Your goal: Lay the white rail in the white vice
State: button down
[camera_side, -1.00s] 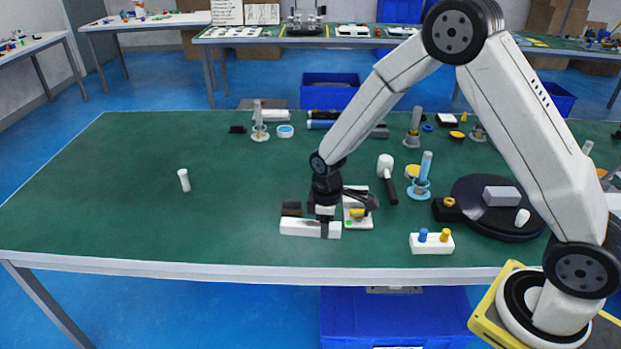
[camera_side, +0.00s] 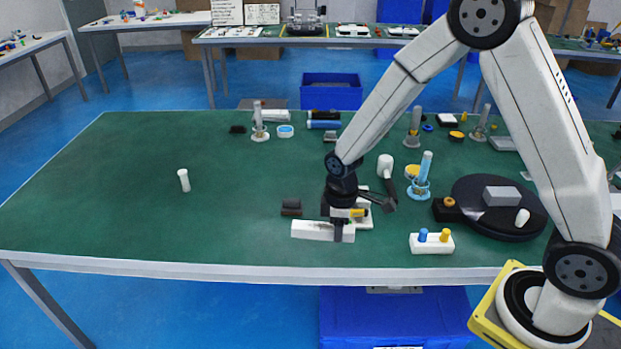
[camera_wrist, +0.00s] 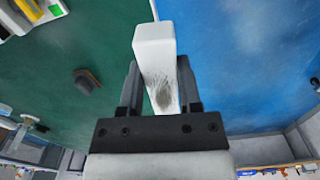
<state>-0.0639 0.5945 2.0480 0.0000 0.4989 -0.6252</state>
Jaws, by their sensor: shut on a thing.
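The white rail (camera_side: 312,230) is a long white bar near the front middle of the green table. My gripper (camera_side: 341,234) is shut on it near its right end. In the wrist view the rail (camera_wrist: 153,45) runs between the two dark fingers of my gripper (camera_wrist: 160,88). I cannot tell how far it is above the table. A white fixture with a yellow part (camera_side: 363,219), likely the white vice, stands just behind the gripper, partly hidden by it. Its white body and green patch show in the wrist view's upper left corner (camera_wrist: 45,12).
A dark block (camera_side: 291,208) lies behind the rail's left end. A white block with blue and yellow pegs (camera_side: 431,244) stands to the right, near a black turntable (camera_side: 515,225). A white cylinder (camera_side: 184,180) stands left. The table's left part is mostly clear.

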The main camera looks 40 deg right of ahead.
dwell(0.3)
jog(key=w+d+f, duration=0.1)
jog(key=w+d, duration=0.2)
jog(key=d, duration=0.5)
jog(key=w+d+f, duration=0.1)
jog(key=w+d, duration=0.3)
jog(key=d, duration=0.5)
jog(key=w+d+n, duration=0.1)
jog(key=w+d, duration=0.3)
jog(key=d, duration=0.5)
jog(key=shift+f, duration=0.4)
jog(key=shift+w+d+f, duration=0.1)
jog(key=shift+f, duration=0.05)
